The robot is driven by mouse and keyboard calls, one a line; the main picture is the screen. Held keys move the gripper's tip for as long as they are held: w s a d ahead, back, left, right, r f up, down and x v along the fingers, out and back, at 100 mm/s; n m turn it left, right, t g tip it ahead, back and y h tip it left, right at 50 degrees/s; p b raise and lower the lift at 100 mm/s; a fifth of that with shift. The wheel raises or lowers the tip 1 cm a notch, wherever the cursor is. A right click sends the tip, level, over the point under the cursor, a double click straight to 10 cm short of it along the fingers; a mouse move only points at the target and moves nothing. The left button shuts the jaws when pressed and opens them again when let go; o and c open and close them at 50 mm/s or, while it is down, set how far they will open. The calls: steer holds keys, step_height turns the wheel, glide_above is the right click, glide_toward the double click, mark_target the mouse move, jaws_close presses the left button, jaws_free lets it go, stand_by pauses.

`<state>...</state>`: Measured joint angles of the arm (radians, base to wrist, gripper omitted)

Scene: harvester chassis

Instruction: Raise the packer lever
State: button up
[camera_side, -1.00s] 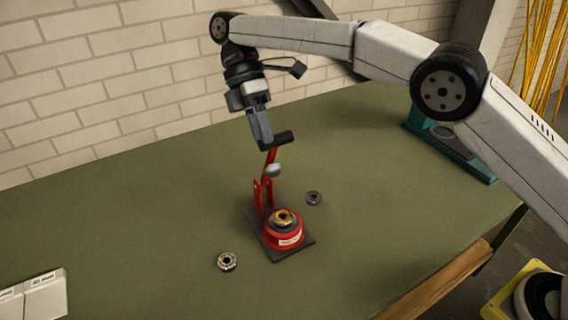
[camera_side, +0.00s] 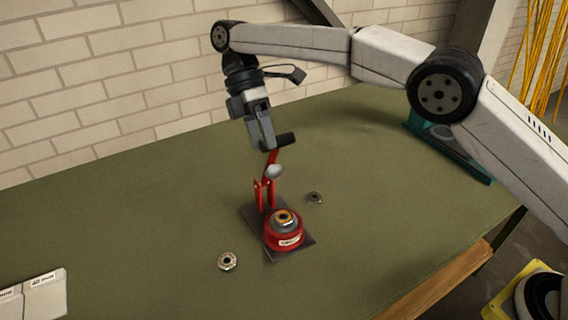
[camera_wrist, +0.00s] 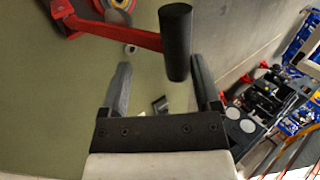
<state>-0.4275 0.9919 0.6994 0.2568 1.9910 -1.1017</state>
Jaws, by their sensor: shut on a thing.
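The packer is a red fixture on a dark base plate (camera_side: 297,250), with a red round body (camera_side: 283,238) and a bearing-like ring (camera_side: 285,217) on top. Its red lever (camera_side: 273,158) stands up from the red bracket, steeply raised, with a black cylindrical grip (camera_side: 285,141) at its top. My gripper (camera_side: 268,146) is at this grip, pointing down. In the wrist view the black grip (camera_wrist: 176,45) and red lever arm (camera_wrist: 112,32) cross in front of the fingers (camera_wrist: 160,66). My gripper is shut on the grip; the exact contact is hard to see.
Two small bearings lie on the green table, one left (camera_side: 227,261) and one right (camera_side: 314,198) of the packer. White labelled boxes (camera_side: 42,295) are at the front left. A teal fixture (camera_side: 462,157) stands at the right rear edge. The table around the packer is mostly clear.

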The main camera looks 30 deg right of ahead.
steer(key=shift+s+f+t, duration=0.1)
steer(key=shift+s+t, duration=0.2)
steer(key=shift+s, duration=0.1)
steer(key=shift+s+f+t, duration=0.25)
steer(key=shift+s+t, duration=0.15)
steer(key=shift+s, duration=0.3)
steer(key=shift+s+f+t, duration=1.5)
steer(key=shift+s+f, duration=3.55)
steer(key=shift+f, duration=1.7)
steer(key=v, duration=0.8)
steer(key=s+d+f+m+t, duration=0.2)
steer(key=d+m, duration=0.6)
steer(key=d, duration=0.4)
steer(key=s+d+f+m+t, duration=0.2)
steer(key=s+d+m, duration=0.2)
steer(key=d+m, duration=0.4)
steer(key=shift+d+f+t, duration=0.3)
steer(key=shift+d+f, duration=0.05)
steer(key=shift+d, duration=1.6)
